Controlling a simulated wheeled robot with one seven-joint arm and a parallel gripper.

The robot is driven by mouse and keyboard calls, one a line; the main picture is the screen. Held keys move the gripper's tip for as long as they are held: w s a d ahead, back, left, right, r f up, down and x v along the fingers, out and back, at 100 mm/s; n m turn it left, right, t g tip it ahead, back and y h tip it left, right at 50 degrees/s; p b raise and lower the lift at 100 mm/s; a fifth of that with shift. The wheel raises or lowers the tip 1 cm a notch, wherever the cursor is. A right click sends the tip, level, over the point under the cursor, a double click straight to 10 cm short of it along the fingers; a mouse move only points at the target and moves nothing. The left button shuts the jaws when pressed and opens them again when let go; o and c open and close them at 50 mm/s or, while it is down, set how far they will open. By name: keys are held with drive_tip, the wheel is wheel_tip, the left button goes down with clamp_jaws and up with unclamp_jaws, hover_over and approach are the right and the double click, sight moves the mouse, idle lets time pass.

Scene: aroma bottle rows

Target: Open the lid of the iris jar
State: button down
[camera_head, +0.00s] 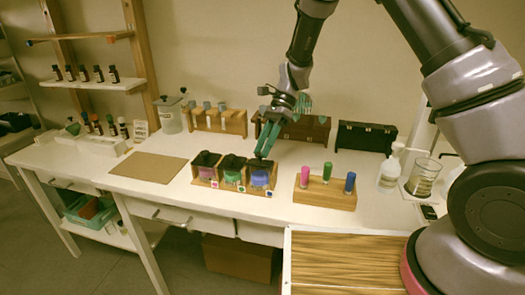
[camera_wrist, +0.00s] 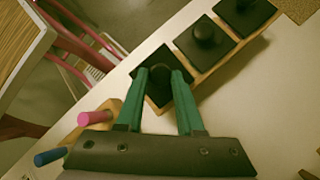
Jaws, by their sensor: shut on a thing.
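Three glass jars with black square lids stand in a wooden rack (camera_head: 228,188): a pink one (camera_head: 206,172) on the left, a green one (camera_head: 232,175) in the middle and a blue-violet one (camera_head: 259,177) on the right, which by colour looks like the iris jar. My gripper (camera_head: 264,152) points down over the blue-violet jar. In the wrist view my green fingers (camera_wrist: 160,76) are on either side of the dark round knob of its lid (camera_wrist: 154,95) and shut on it. The lid appears to sit on the jar; any small gap underneath is hidden.
A wooden block (camera_head: 324,194) with pink, green and blue vials stands right of the rack. A brown board (camera_head: 150,167) lies to the left.

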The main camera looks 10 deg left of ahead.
drive_tip(key=w+g, duration=0.2)
drive_tip(key=g, duration=0.1)
drive_tip(key=shift+d+m+y, duration=0.2)
drive_tip(key=shift+m+y, duration=0.1)
drive_tip(key=shift+w+g+y, duration=0.4)
drive_tip(key=shift+w+g, duration=0.2)
drive_tip(key=shift+g, duration=0.7)
drive_tip(key=c, duration=0.5)
unclamp_jaws()
drive_tip(key=v, duration=1)
drive_tip(key=shift+w+d, duration=0.2)
drive_tip(key=shift+w, duration=0.2)
